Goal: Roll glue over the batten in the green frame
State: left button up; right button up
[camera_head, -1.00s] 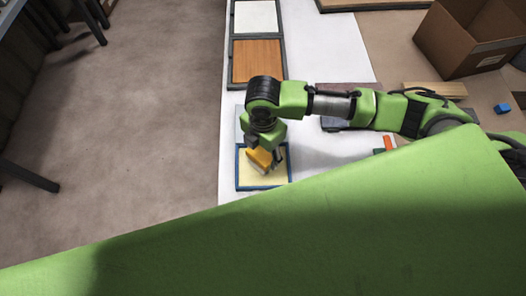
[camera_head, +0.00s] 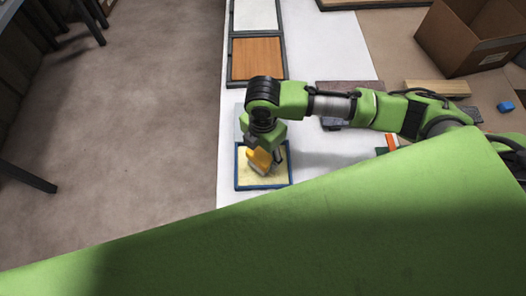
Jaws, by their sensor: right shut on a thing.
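My right gripper (camera_head: 259,145) is shut on an orange-yellow tool (camera_head: 259,160), which looks like the glue roller. The tool is tilted, with its lower end over a pale cream panel (camera_head: 272,178) in a blue frame (camera_head: 238,184). I cannot tell whether it touches the panel. The gripper and tool hide part of the panel. I see no green frame here; the frame under the tool is blue. My left gripper is not in view.
Beyond my arm lie a wood-coloured panel (camera_head: 257,58) and a white panel (camera_head: 254,14) in dark frames. An open cardboard box (camera_head: 460,45), a wooden block (camera_head: 437,88) and a blue cube (camera_head: 506,106) are at the right. My green body covers the foreground.

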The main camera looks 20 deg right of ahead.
aim_at(263, 152)
jog(key=shift+f, duration=0.55)
dwell(0.4)
jog(key=shift+s+f, duration=0.1)
dwell(2.0)
jog(key=shift+p, duration=0.3)
notch_tip(263, 152, up, 7)
jog(key=p, duration=0.8)
dwell(0.6)
